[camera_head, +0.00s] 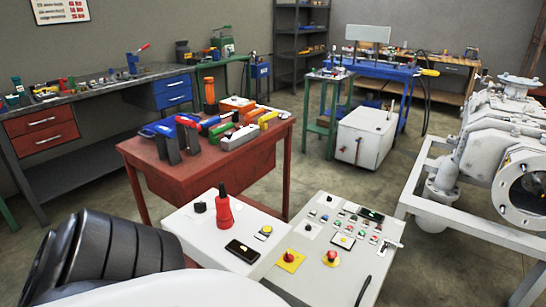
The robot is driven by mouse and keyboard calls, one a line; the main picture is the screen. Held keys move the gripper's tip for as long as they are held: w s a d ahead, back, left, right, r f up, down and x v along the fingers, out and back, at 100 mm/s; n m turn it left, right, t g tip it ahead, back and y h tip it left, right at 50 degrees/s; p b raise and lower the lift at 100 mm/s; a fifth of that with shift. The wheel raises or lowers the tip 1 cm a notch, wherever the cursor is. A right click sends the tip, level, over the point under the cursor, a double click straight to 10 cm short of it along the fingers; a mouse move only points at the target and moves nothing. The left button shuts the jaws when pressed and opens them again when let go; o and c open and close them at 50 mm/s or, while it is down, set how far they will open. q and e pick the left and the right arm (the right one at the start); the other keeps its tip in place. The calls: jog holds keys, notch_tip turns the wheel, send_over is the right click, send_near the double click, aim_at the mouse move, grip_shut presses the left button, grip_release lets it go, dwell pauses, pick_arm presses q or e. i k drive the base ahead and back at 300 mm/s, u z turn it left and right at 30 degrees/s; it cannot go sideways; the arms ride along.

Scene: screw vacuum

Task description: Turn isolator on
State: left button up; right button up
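A control console stands in front of me, with a white left box (185,228) and a grey right panel (310,268). A tall red handle-like part (223,212) with a dark tip stands upright on the left box. A small black knob (199,206) is beside it. Two red mushroom buttons are on the right panel, one on a yellow plate (290,260) and one farther right (332,256). No label is readable, so I cannot tell which control is the isolator or its position. Neither gripper is in view.
A dark ribbed and white arm link of mine fills the lower left, close to the console. A red table (205,176) with several tools stands behind the console. A white machine on a frame (430,212) is at the right. Open floor lies between them.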

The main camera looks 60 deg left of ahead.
aim_at(288, 258)
jog(key=i, duration=1.15)
jog(key=u, duration=3.35)
